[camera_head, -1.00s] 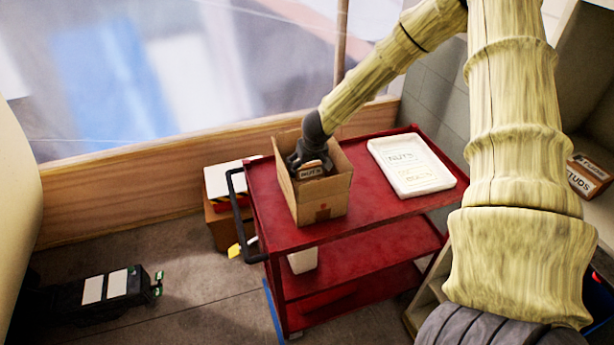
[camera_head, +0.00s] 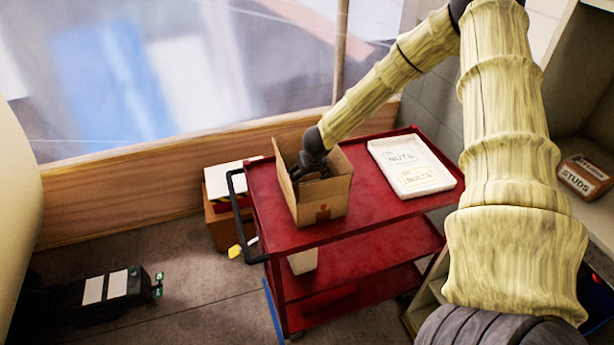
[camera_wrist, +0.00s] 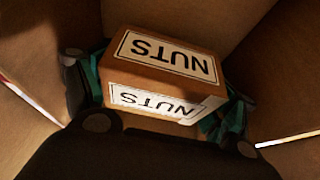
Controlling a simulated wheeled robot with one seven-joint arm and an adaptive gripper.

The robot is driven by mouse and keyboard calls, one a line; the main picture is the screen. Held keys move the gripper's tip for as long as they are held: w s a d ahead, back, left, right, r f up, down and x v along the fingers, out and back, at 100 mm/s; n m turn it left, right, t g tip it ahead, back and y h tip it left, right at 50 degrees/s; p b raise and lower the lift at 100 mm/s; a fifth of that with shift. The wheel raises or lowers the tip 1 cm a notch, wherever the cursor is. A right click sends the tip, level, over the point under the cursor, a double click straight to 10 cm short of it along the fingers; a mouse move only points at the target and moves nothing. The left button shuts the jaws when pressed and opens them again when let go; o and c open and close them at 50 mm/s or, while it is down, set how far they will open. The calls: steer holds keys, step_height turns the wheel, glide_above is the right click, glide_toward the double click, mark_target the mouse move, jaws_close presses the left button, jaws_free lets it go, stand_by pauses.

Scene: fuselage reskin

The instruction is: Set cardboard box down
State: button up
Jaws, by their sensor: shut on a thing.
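A small brown cardboard box labelled NUTS (camera_wrist: 165,75) sits between the fingers of my gripper (camera_wrist: 160,95) in the wrist view. My gripper is shut on it, with a green-padded finger on each side. In the head view my gripper (camera_head: 308,166) reaches down inside a larger open cardboard carton (camera_head: 322,204), and the small box is hidden there. The carton's brown walls surround the small box in the wrist view. I cannot tell whether the small box touches the carton's bottom.
The carton stands on the top shelf of a red cart (camera_head: 375,205). A white tray with NUTS and another label (camera_head: 411,166) lies to its right. A box labelled STUDS (camera_head: 584,177) is on a shelf at far right. A black handle (camera_head: 240,215) is on the cart's left.

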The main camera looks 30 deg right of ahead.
steer(key=shift+f, duration=0.4)
steer(key=o, duration=1.2)
steer(key=shift+o, duration=0.2)
steer(key=shift+r, duration=0.65)
steer(key=v, duration=1.2)
steer(key=shift+f, duration=0.1)
